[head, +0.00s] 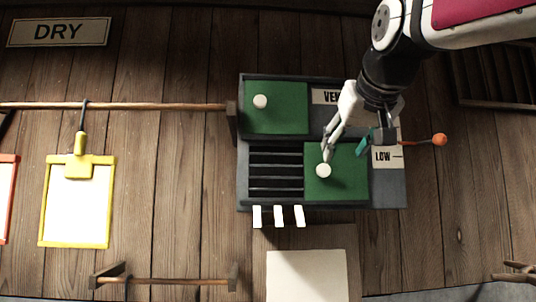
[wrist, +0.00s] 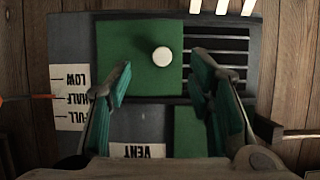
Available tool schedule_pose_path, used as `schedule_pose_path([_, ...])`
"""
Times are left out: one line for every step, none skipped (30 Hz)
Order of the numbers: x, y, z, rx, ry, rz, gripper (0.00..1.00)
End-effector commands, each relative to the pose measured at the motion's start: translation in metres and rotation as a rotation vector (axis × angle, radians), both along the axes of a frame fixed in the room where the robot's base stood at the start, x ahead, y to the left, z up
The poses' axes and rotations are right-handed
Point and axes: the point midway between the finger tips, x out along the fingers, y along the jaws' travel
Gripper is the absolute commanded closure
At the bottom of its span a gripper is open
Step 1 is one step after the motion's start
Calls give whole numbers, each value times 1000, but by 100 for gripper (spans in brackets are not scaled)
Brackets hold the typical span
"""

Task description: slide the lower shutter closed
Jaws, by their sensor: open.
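The lower shutter (head: 350,185) is a green panel with a round white knob (head: 323,170). It sits at the right of its row, and dark slats (head: 275,172) show uncovered to its left. In the wrist view, which is upside down, the lower shutter (wrist: 120,45) is at the top with slats (wrist: 215,45) at its right. My gripper (head: 344,153) is open in front of this shutter. In the wrist view, the knob (wrist: 162,56) appears between the teal fingertips, with a gap on both sides. I cannot tell how far the fingers are from the panel.
The upper shutter (head: 285,118), green with a white knob (head: 260,101), sits at the left of its row. An orange-tipped lever (head: 439,140) sticks out right of the panel. White strips (head: 278,216) hang below. A rail (head: 150,106) holds a yellow clipboard (head: 80,205).

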Motion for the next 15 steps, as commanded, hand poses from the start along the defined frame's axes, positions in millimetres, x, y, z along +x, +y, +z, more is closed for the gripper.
schedule_pose_path([1,0,15,0,-20,0,52])
schedule_pose_path([2,0,20,0,-29,1,52])
schedule_pose_path([3,0,25,0,-39,1,52])
schedule_pose_path([4,0,27,0,-43,1,52])
schedule_pose_path([5,0,29,0,-46,1,52])
schedule_pose_path([7,0,29,0,-48,1,52])
schedule_pose_path([9,0,29,0,-49,1,52])
schedule_pose_path([12,0,28,0,-48,1,52])
schedule_pose_path([16,0,25,0,-46,1,52])
schedule_pose_path([19,0,23,0,-46,1,52])
schedule_pose_path([23,0,22,0,-46,1,52])
schedule_pose_path([29,0,19,0,-45,1,52])
schedule_pose_path([35,0,16,0,-44,1,52])
schedule_pose_path([40,0,15,0,-45,1,52])
schedule_pose_path([47,0,12,0,-44,1,52])
